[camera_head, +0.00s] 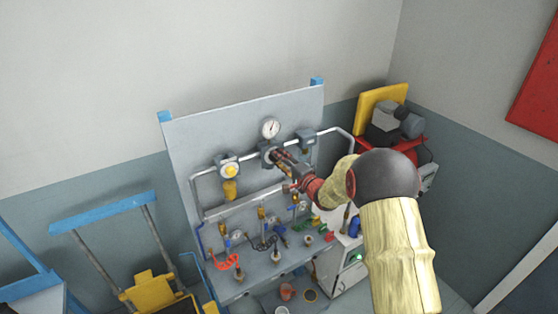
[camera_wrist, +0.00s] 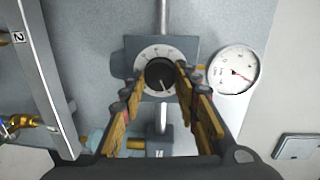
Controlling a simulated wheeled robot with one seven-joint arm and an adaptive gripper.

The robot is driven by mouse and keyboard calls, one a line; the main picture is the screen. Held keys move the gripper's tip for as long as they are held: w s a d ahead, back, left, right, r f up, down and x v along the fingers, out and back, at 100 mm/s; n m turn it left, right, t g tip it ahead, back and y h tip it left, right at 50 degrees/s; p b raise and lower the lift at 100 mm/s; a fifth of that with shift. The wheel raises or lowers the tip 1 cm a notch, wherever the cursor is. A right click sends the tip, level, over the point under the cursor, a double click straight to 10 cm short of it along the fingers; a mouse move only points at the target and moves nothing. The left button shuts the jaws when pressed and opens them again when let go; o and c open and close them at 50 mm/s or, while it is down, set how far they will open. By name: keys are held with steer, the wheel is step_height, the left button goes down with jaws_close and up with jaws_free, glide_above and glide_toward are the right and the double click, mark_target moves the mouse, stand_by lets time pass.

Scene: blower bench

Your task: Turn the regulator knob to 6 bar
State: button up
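The regulator knob (camera_wrist: 160,74) is a black round knob with a pale pointer line, inside a white marked dial ring on a grey body. The pressure gauge (camera_wrist: 237,70), white with a red needle, is to its right; its figures are too small to read. The gauge (camera_head: 270,128) also shows on the panel in the head view. My gripper (camera_wrist: 161,84) is open, with one finger on each side of the knob and a small gap visible on both sides.
The grey panel (camera_head: 185,140) carries pipes, a yellow-fronted unit (camera_head: 229,170) at left and a grey box (camera_head: 306,136) at right. Below, several tools and fittings hang or lie on the bench. A red compressor (camera_head: 412,145) stands at right, a yellow-blue trolley (camera_head: 155,290) at left.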

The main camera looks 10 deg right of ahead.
steer(key=o, duration=0.4)
steer(key=v, duration=1.2)
steer(key=shift+f, duration=0.1)
